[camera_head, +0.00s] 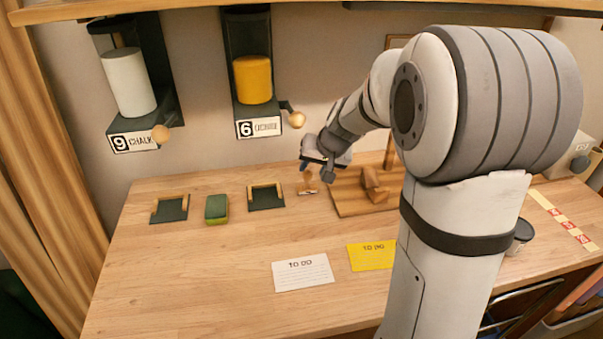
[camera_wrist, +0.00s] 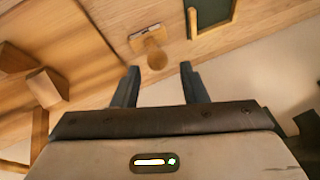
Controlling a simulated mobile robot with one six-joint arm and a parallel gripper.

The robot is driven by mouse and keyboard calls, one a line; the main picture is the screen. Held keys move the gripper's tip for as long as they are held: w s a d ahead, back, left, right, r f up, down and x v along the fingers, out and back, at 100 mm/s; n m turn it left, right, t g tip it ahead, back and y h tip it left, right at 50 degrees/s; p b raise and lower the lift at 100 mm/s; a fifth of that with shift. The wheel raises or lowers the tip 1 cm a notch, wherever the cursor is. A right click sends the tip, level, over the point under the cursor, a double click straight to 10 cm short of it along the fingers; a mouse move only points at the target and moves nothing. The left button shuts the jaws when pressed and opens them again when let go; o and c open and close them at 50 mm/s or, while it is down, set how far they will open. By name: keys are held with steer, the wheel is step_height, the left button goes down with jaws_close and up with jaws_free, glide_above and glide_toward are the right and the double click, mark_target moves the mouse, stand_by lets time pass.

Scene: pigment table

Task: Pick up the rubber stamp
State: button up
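The rubber stamp (camera_head: 308,185) stands on the wooden table near the back, with a wooden knob handle on a flat base. It also shows in the wrist view (camera_wrist: 155,56), with its handle toward my gripper. My gripper (camera_head: 316,173) is just above and behind it in the head view. In the wrist view my gripper (camera_wrist: 158,74) is open, its two dark fingers apart with nothing held. The stamp's handle appears ahead of the gap between the fingertips. I cannot tell whether a finger touches it.
A wooden board with a wooden block (camera_head: 373,187) lies right of the stamp. A dark tray (camera_head: 265,197) lies left, then a green sponge (camera_head: 216,208) and another tray (camera_head: 170,208). Chalk (camera_head: 128,82) and yellow (camera_head: 252,79) dispensers hang above. White (camera_head: 302,273) and yellow (camera_head: 371,256) cards lie in front.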

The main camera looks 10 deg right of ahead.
mark_target(309, 174)
steer(key=shift+w+f, duration=0.25)
steer(key=shift+w, duration=0.15)
steer(key=x, duration=0.7)
steer(key=shift+w+d+f+p, duration=0.1)
steer(key=shift+w+d+p, duration=0.15)
steer(key=shift+w+p, duration=0.1)
steer(key=c, duration=0.7)
